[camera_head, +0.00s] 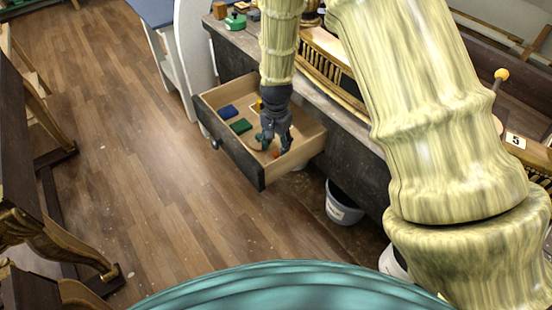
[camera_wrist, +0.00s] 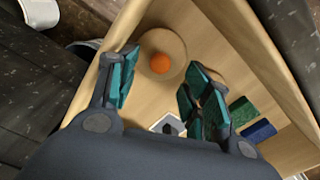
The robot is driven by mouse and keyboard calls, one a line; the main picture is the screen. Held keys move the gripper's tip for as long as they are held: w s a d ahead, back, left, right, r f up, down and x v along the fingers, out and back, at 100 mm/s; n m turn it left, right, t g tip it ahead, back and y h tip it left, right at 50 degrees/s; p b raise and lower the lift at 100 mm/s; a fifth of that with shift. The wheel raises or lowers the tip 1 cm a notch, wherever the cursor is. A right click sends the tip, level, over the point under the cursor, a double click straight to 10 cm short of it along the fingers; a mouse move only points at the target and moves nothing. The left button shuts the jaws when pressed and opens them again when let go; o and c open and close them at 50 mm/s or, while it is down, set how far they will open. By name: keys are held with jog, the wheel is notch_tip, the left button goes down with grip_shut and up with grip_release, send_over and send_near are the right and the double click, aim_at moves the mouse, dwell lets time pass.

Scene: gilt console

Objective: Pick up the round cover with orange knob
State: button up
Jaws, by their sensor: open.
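The round cover (camera_wrist: 176,44) is a pale wooden disc with an orange knob (camera_wrist: 160,63). It lies in the open wooden drawer (camera_head: 307,139), close to one side wall. In the wrist view it shows beyond my fingertips and roughly between them. My gripper (camera_wrist: 162,88) is open and empty, pointing down into the drawer. I cannot tell the exact height of the fingertips above the cover.
A green block (camera_head: 241,126) and a blue block (camera_head: 229,112) lie in the drawer, left of my gripper. The dark workbench (camera_head: 238,49) stands behind the drawer. A bucket (camera_head: 343,205) stands on the floor at the right.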

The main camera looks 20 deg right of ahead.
aim_at(276, 153)
jog(key=shift+f+p, duration=0.4)
jog(key=shift+f, duration=1.9)
jog(key=c, duration=1.1)
